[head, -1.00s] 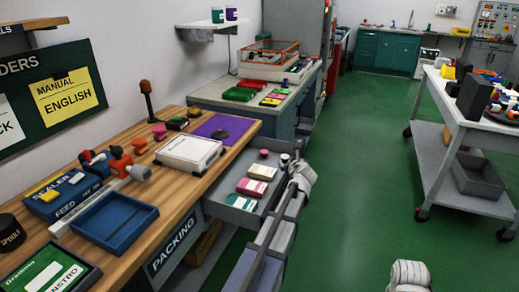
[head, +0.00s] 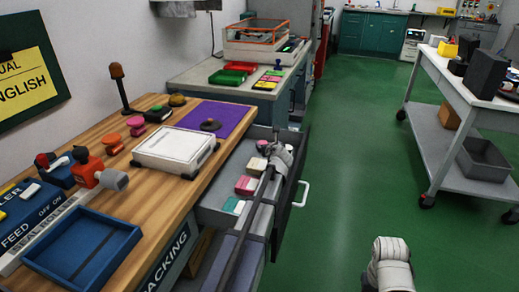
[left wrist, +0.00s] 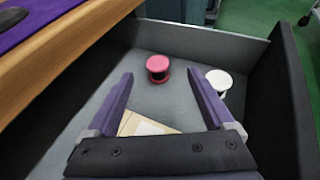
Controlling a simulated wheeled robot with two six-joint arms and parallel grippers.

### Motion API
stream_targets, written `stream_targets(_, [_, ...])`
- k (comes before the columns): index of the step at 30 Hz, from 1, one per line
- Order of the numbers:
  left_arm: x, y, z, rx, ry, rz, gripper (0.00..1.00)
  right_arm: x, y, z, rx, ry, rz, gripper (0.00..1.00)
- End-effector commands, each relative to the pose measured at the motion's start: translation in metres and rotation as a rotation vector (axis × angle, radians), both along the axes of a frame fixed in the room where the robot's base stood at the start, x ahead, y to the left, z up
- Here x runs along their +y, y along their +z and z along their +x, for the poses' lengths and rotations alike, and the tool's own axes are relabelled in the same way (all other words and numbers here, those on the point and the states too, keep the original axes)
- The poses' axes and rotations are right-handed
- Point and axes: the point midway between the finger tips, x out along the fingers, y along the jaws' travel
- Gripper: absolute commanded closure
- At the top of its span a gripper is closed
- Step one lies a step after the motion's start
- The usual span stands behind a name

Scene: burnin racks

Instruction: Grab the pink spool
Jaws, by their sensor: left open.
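The pink spool (left wrist: 157,66) stands upright on the floor of the open grey drawer in the left wrist view. In the head view the pink spool (head: 261,144) shows small, just left of my gripper. My left gripper (head: 276,158) is over the drawer. Its purple fingers (left wrist: 160,84) are open and empty, with the spool ahead of and between their tips in the picture.
The drawer (head: 212,214) also holds pink and green packs (head: 246,186) and a tan card (left wrist: 140,124). Its walls rise around the spools. The wooden bench (head: 150,196) borders it on the left. Green floor is open to the right.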

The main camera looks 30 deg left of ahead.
Motion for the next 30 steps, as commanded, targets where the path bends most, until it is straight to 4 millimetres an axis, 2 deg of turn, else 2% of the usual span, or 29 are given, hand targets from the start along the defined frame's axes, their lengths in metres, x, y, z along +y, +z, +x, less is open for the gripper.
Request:
stream_targets(2, [0.0, -0.008, 0.0, 0.0, 0.0, 0.0, 0.13, 0.0, -0.008, 0.0, 0.0, 0.0, 0.0, 0.5])
stream_targets(8, [0.0, -0.009, 0.0, -0.001, 0.0, -0.001, 0.13, 0.0, -0.009, 0.0, 0.0, 0.0, -0.001, 0.5])
stream_targets(16, [0.014, -0.02, 0.017, 0.0, 0.001, -0.002, 0.13, 0.0, -0.019, 0.0, -0.001, 0.0, -0.002, 0.5])
stream_targets(23, [0.018, -0.022, 0.02, 0.0, 0.0, 0.0, 0.13, -0.001, -0.022, 0.0, -0.001, 0.001, -0.003, 0.5])
stream_targets(30, [0.036, -0.043, 0.037, 0.0, 0.002, -0.002, 0.13, -0.001, -0.043, 0.0, -0.002, 0.002, -0.006, 0.5])
